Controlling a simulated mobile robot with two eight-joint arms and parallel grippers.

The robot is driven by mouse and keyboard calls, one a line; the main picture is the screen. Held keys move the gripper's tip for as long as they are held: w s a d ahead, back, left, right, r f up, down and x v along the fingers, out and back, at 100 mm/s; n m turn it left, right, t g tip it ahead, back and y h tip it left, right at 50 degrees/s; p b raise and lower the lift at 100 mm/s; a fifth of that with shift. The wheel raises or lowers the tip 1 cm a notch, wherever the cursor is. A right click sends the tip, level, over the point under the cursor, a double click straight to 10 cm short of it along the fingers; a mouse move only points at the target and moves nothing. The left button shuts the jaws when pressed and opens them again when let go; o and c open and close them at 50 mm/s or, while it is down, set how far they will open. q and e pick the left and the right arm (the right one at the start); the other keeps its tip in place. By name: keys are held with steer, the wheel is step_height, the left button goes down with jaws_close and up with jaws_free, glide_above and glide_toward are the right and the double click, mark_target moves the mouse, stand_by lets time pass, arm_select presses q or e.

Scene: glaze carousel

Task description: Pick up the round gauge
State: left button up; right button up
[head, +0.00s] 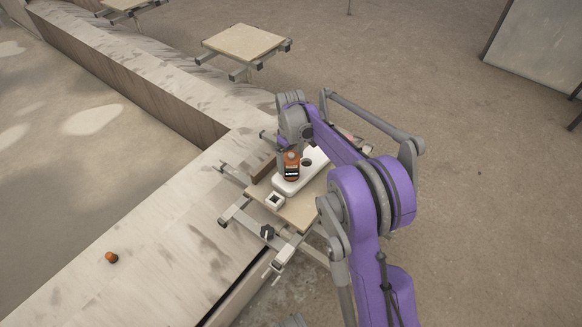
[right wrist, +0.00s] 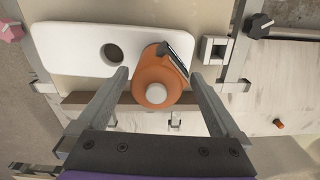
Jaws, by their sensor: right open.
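The round gauge, an orange round body with a dark display panel, stands on a white rounded board in the head view (head: 291,168). In the right wrist view the gauge (right wrist: 150,76) shows from above with a pale round cap. The white board (right wrist: 75,45) has an open round hole beside the gauge. My right gripper (right wrist: 161,76) is open, with one finger on each side of the gauge. I cannot tell whether the fingers touch it. In the head view my right wrist hangs just above the gauge. My left gripper is not in view.
The board lies on a beige tray (head: 297,213) by a pale ledge (head: 160,255). A small white block with a square opening (head: 275,201) and a black knob (head: 267,232) are close by. A small orange piece (head: 111,257) lies on the ledge. Another tray (head: 244,42) stands farther back.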

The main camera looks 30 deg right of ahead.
steer(key=f, duration=0.2)
steer(key=f+b, duration=0.1)
steer(key=f, duration=0.1)
steer(key=shift+w+d+f, duration=0.15)
steer(key=shift+w+f, duration=0.05)
steer(key=shift+f, duration=0.1)
steer(key=shift+r, duration=0.1)
steer(key=c, duration=1.4)
step_height(320, 180, up, 10)
steer(key=shift+f+p, duration=0.2)
steer(key=shift+p, duration=0.8)
steer(key=shift+f+b, duration=2.2)
steer(key=shift+f, duration=2.05)
